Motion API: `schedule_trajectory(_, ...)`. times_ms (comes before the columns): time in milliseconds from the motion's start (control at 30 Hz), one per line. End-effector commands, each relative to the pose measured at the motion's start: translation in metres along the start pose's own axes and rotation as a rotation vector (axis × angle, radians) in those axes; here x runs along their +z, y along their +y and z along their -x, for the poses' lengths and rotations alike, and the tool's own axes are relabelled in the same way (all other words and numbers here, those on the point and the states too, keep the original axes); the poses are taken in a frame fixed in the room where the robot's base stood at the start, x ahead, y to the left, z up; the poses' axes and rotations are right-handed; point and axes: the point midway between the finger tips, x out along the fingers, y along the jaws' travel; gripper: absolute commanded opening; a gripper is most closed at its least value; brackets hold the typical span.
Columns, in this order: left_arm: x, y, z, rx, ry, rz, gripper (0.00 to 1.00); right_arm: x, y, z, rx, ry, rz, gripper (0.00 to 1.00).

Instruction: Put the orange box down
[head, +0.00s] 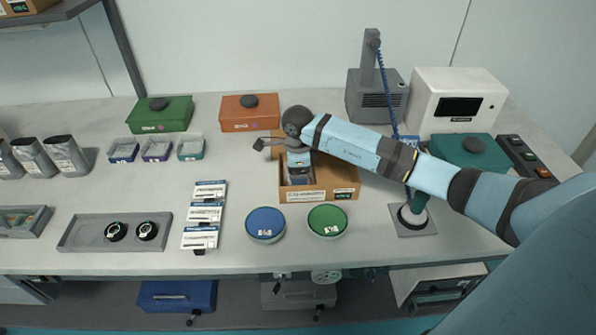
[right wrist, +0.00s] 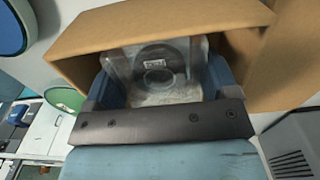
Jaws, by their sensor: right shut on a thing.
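An orange box (head: 250,115) with a dark round knob on top stands on the bench at the back, next to a green box; no gripper touches it. My right gripper (head: 298,168) reaches down into an open cardboard box (head: 342,182). In the right wrist view the right gripper (right wrist: 160,82) has its blue fingers on both sides of a clear container (right wrist: 158,72) with a dark round part in it. It is shut on this container, inside the cardboard walls (right wrist: 190,20). My left gripper is not in view.
A green box (head: 160,115) stands left of the orange one. Blue (head: 265,224) and green (head: 327,220) round containers sit in front of the cardboard box. Small trays (head: 157,150) and white packets (head: 204,213) lie to the left. A white device (head: 456,100) stands back right.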

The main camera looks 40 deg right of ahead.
Motion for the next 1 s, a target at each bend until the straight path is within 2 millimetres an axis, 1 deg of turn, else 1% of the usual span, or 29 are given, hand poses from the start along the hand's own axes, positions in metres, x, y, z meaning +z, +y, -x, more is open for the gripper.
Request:
schedule_trajectory(267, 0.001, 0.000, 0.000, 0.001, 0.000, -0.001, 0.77, 0.000, -0.001, -0.002, -0.002, -0.001, 0.000, 0.56)
schedule_trajectory(367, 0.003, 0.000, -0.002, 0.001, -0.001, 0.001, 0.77, 0.000, -0.001, -0.006, -0.002, 0.000, 0.000, 0.56)
schedule_trajectory(400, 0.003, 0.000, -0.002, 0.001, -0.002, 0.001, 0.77, 0.000, -0.001, -0.005, -0.002, 0.000, 0.000, 0.85)
schedule_trajectory(467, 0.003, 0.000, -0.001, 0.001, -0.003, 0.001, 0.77, 0.000, -0.001, -0.005, -0.001, 0.000, 0.000, 0.99)
schedule_trajectory(500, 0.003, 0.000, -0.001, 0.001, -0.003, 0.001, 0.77, 0.000, -0.001, -0.005, -0.001, 0.000, 0.000, 1.00)
schedule_trajectory(700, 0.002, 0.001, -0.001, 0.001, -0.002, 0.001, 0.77, 0.000, -0.001, -0.004, -0.001, 0.000, 0.000, 1.00)
schedule_trajectory(833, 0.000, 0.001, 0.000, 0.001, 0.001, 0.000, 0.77, 0.000, -0.001, 0.004, -0.004, -0.001, 0.000, 1.00)
schedule_trajectory(933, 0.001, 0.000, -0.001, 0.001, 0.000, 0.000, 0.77, 0.000, -0.002, 0.020, -0.005, -0.001, 0.001, 1.00)
schedule_trajectory(1000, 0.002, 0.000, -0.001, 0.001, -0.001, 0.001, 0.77, 0.000, -0.002, 0.035, -0.007, -0.002, 0.000, 1.00)
